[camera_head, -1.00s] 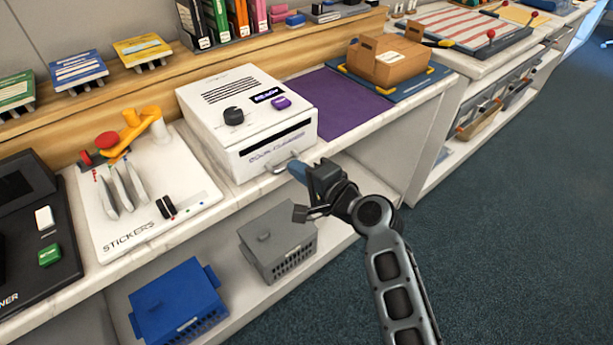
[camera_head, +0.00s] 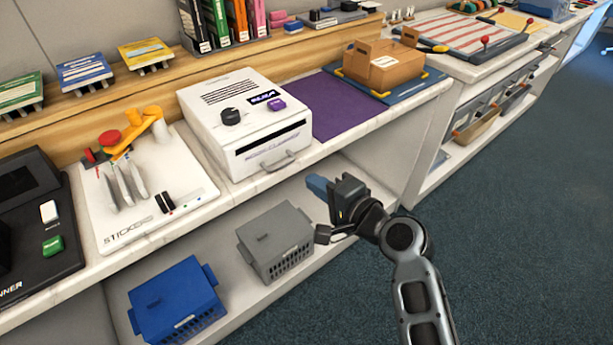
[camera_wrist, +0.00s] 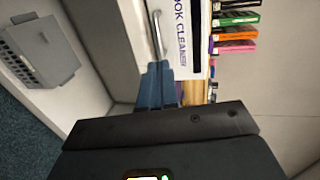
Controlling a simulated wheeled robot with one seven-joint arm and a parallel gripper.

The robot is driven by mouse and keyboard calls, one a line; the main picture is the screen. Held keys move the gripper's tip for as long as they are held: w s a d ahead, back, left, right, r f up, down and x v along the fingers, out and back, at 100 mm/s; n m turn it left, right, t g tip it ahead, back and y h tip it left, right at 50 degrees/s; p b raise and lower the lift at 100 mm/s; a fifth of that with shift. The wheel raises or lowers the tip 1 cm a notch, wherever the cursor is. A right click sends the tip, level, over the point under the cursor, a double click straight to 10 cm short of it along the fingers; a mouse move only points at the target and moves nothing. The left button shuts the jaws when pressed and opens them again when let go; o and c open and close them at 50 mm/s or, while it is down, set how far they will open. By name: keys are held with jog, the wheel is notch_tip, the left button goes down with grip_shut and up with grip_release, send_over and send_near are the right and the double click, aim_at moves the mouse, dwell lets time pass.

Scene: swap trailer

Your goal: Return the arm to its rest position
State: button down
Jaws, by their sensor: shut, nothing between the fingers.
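My gripper (camera_head: 317,186) is in front of the counter's front edge, to the right of and a little below the white book cleaner (camera_head: 250,120). Its blue fingers are together with nothing between them. My arm reaches in from the lower right, over the floor. In the wrist view, the shut fingers (camera_wrist: 158,72) overlap the cleaner's handle (camera_wrist: 157,35) in the picture. The head view shows a visible space between the fingers and that handle.
A grey basket (camera_head: 275,242) and a blue basket (camera_head: 175,300) sit on the lower shelf. A sticker board (camera_head: 140,190) is left of the cleaner. A cardboard box (camera_head: 383,64) stands beyond a purple mat (camera_head: 340,105). The floor (camera_head: 510,220) at right is open.

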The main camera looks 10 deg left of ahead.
jog(key=v, duration=0.5)
jog(key=shift+s+d, duration=0.25)
jog(key=shift+d, duration=0.05)
jog(key=shift+f, duration=0.1)
